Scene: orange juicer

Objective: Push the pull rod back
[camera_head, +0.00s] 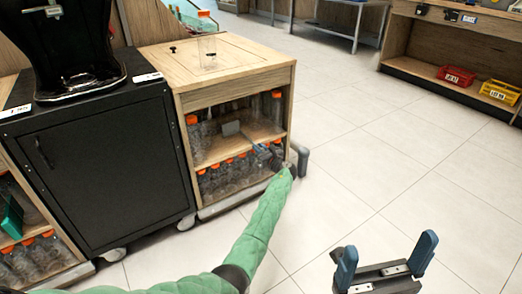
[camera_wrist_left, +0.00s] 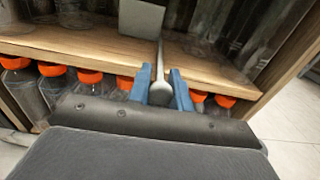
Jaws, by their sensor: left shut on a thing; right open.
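The pull rod (camera_wrist_left: 162,68) is a thin grey metal rod with a rounded near end. It runs from my left gripper toward a small grey plate (camera_wrist_left: 141,18), which also shows in the head view (camera_head: 231,128) on the upper shelf of the wooden cabinet. My left gripper (camera_head: 262,150) is at the cabinet's open front. Its blue fingers (camera_wrist_left: 160,83) are shut on the rod's near end in the left wrist view. My right gripper (camera_head: 386,256) is open and empty above the floor, far right of the cabinet.
The wooden cabinet (camera_head: 240,92) holds several clear bottles with orange caps (camera_wrist_left: 90,76) on its shelves. A clear cup (camera_head: 207,52) stands on top. A black cabinet (camera_head: 95,165) with a black machine is at left. Open tiled floor (camera_head: 370,150) lies to the right.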

